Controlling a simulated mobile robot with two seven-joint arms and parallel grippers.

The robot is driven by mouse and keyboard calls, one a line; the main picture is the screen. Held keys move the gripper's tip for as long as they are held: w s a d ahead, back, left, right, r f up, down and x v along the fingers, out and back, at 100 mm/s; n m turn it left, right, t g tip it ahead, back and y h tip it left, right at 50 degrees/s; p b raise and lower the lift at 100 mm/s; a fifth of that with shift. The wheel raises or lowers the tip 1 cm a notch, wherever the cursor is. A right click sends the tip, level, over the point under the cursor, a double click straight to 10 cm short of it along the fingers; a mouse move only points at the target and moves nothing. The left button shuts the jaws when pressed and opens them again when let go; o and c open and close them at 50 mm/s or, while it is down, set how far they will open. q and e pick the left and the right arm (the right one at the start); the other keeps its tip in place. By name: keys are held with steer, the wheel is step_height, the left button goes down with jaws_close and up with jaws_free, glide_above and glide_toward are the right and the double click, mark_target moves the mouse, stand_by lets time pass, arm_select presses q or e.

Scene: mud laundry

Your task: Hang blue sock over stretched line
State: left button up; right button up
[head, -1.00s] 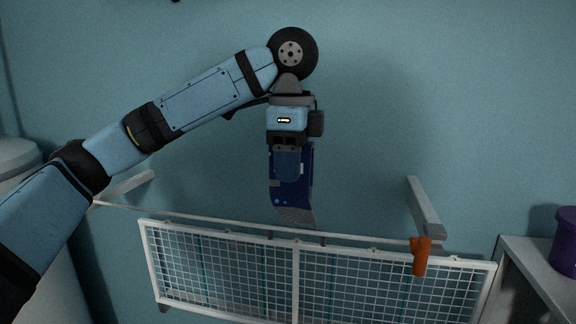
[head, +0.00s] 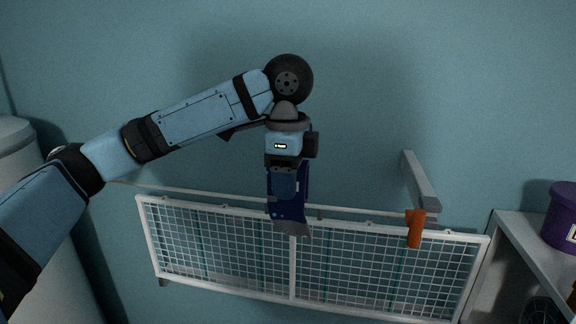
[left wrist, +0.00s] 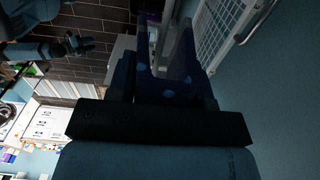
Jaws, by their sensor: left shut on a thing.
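The blue sock (head: 292,208), with a grey end, hangs from my left gripper (head: 286,172), which is shut on it. In the head view its lower end crosses in front of the stretched line (head: 350,210); I cannot tell whether they touch. The line runs across the wall above a white mesh rack. In the left wrist view the dark blue sock (left wrist: 168,75) shows beyond the gripper, with lighter dots. My right gripper (left wrist: 80,43) appears small and dark at the upper left of that view; its jaws are unclear.
The white mesh rack (head: 294,265) stands just below the line. A grey bracket (head: 420,183) and an orange clip-like piece (head: 415,229) are at the line's right end. A purple tub (head: 563,218) stands on a shelf at right. The wall above is clear.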

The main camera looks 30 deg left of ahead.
mark_target(288, 210)
arm_select(q)
steer(key=shift+f, duration=3.15)
steer(key=o, duration=1.2)
steer(key=shift+o, duration=0.2)
steer(key=shift+r, duration=0.1)
steer(key=shift+r, duration=3.4)
step_height(288, 210, up, 14)
